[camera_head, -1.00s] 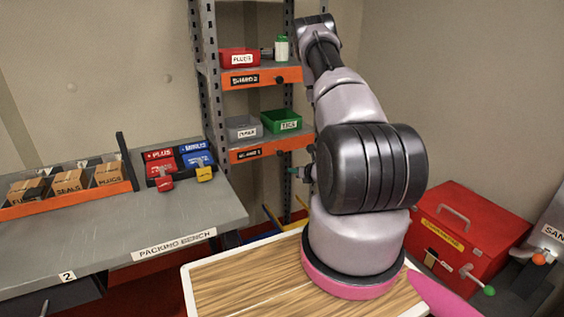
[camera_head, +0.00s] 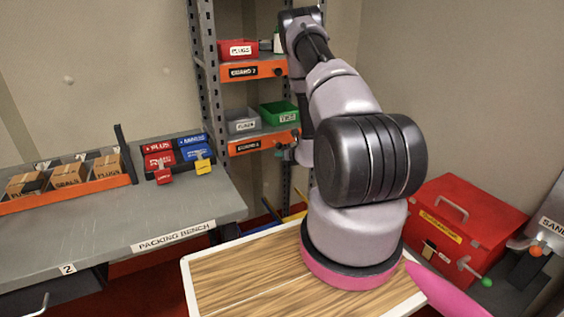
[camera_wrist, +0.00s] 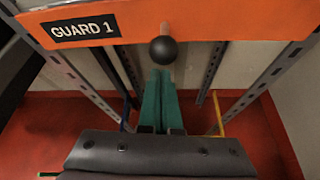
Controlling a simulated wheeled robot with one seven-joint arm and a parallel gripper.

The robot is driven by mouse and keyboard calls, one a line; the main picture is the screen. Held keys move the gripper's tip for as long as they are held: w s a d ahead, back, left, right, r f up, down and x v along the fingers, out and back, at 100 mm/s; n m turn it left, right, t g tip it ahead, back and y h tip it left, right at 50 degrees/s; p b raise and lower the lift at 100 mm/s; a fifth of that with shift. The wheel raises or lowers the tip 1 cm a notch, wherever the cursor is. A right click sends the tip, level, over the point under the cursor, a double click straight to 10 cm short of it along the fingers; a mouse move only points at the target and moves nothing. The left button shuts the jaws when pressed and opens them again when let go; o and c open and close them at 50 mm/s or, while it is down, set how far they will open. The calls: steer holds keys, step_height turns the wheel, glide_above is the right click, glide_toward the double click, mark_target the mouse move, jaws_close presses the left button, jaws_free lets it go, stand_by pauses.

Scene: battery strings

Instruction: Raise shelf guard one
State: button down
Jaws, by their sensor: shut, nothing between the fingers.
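Shelf guard one is the lower orange board (camera_head: 263,143) across the front of the rack's lower shelf. In the wrist view the same board (camera_wrist: 220,20), labelled GUARD 1, spans the top. A black ball knob (camera_wrist: 163,49) on a short stem sticks out from its middle. My gripper (camera_wrist: 162,74) has its teal fingers together and empty, just below the knob in the picture. I cannot tell whether the fingertips touch the knob. In the head view my gripper is small and partly hidden by my arm near the board's right end.
A second orange guard (camera_head: 253,70) crosses the shelf above. A grey bin (camera_head: 242,121) and a green bin (camera_head: 279,113) stand behind guard one. Rack posts (camera_wrist: 211,74) flank the knob. The packing bench (camera_head: 120,225) is at left, a red box (camera_head: 465,220) at right.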

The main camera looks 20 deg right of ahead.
steer(key=shift+r, duration=0.35)
step_height(320, 180, up, 7)
steer(key=shift+f, duration=0.2)
steer(key=shift+d, duration=0.1)
stand_by(0.4)
